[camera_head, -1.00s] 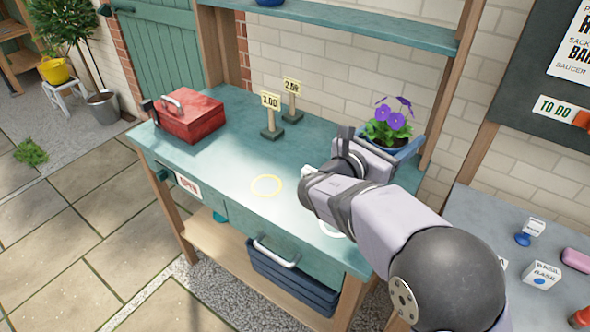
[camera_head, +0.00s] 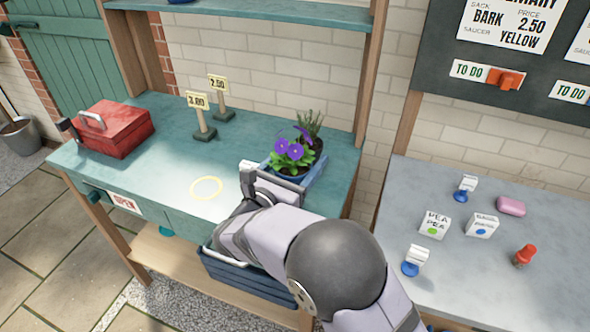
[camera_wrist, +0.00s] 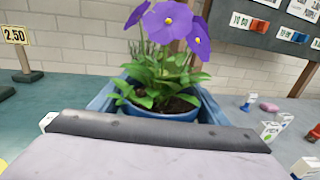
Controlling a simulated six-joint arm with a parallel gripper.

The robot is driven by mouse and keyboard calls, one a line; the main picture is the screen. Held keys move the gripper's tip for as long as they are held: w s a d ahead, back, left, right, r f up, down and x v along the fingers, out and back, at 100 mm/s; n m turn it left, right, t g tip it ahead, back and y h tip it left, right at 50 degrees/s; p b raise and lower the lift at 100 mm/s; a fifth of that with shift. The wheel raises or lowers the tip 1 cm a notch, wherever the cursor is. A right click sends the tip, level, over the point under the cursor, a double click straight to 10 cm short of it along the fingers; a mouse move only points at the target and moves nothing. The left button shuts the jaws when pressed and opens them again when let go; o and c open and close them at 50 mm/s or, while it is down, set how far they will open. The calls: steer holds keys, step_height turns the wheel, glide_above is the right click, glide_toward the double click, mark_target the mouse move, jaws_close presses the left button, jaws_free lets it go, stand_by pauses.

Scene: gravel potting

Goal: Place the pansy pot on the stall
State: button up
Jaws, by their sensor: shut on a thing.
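The pansy pot is a blue pot (camera_wrist: 165,114) with purple flowers and green leaves; its plant (camera_head: 291,155) shows at the right end of the stall (camera_head: 165,160), a teal table. The pot sits at or in a blue crate (camera_head: 318,178), whose sides also show in the wrist view (camera_wrist: 101,100). My gripper (camera_head: 275,188) is at the crate's near side, shut on the pansy pot. The wide gripper body (camera_wrist: 155,132) hides the lower pot and the contact, so I cannot tell whether the pot is lifted.
A dark leafy plant (camera_head: 311,124) stands behind the pansies. The grey table (camera_head: 470,185) at right holds seed packets. The stall's middle is mostly clear.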

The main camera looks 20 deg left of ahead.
mark_target(300, 172)
steer(key=shift+f, duration=2.15)
steer(key=shift+f, duration=0.1)
steer(key=shift+f, duration=0.15)
steer(key=o, duration=1.4)
steer(key=shift+r, duration=0.25)
steer(key=shift+s+f, duration=0.1)
steer(key=shift+s, duration=0.2)
steer(key=s, duration=0.3)
steer(key=s+a+b, duration=0.1)
steer(key=s, duration=0.7)
steer(key=shift+s+a, duration=0.15)
steer(key=shift+a, duration=0.25)
